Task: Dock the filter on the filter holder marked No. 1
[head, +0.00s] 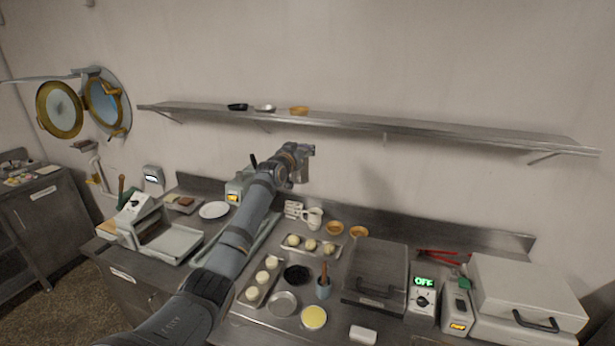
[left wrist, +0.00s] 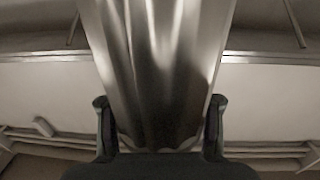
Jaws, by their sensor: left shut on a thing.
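My left gripper (head: 302,166) is raised above the back of the counter, in front of the wall and just below the wall shelf. In the left wrist view my left gripper (left wrist: 160,128) has a finger on each side of a broad, shiny metal piece (left wrist: 160,65). It is shut on this piece, which appears to be the filter. The piece extends away from the fingers to the top of that picture. In the head view the arm and gripper mostly hide it. I cannot make out a filter holder marked No. 1. My right gripper is not in view.
A long metal shelf (head: 370,123) with small bowls runs along the wall. The counter below is crowded: a dough tray (head: 250,303), white mug (head: 313,217), grey press (head: 375,270), a box reading OFF (head: 424,285) and a white-lidded appliance (head: 525,285). An open porthole (head: 105,100) is at left.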

